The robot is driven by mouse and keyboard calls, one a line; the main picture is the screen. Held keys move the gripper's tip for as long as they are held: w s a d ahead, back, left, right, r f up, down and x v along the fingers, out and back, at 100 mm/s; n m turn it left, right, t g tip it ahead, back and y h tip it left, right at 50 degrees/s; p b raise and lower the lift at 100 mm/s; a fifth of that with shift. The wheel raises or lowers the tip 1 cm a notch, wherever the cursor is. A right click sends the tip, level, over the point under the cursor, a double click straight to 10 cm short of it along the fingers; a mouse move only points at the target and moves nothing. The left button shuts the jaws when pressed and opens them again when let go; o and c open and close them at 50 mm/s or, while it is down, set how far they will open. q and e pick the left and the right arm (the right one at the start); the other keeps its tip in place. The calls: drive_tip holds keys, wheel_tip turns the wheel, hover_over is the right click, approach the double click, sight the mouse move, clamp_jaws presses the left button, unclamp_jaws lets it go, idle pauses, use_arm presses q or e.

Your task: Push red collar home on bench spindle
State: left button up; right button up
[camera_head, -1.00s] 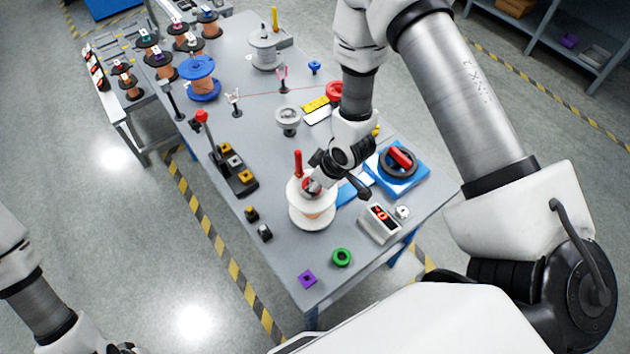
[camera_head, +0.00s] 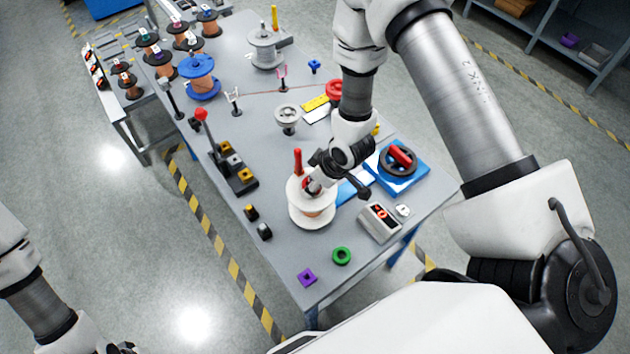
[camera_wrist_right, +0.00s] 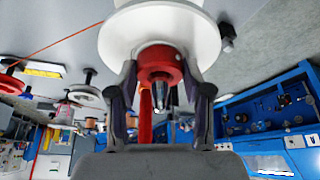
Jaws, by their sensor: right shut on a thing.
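The red collar (camera_wrist_right: 160,62) is around the metal spindle (camera_wrist_right: 162,92), whose tip pokes out through it. It lies close against the white flange (camera_wrist_right: 120,42) of the spool; I cannot tell whether they touch. My right gripper (camera_wrist_right: 160,76) is shut on the collar, one finger on each side. In the head view my right gripper (camera_head: 312,184) is over the white-flanged spool (camera_head: 312,212) on the bench and mostly hides the collar. Of my left gripper (camera_head: 122,348), only a dark piece shows at the bottom edge; its fingers cannot be made out.
A red upright handle (camera_head: 297,160) stands close behind the spool. A grey display box (camera_head: 379,222) and a blue unit with a black wheel (camera_head: 398,162) are to the right.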

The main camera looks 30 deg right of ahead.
drive_tip(key=shift+s+f, duration=0.15)
drive_tip(key=o, duration=1)
drive_tip(key=shift+o, duration=0.9)
drive_tip(key=v, duration=1.2)
drive_tip(key=shift+w, duration=0.25)
drive_tip(key=shift+s+d+f, duration=0.1)
drive_tip(key=shift+s, duration=0.05)
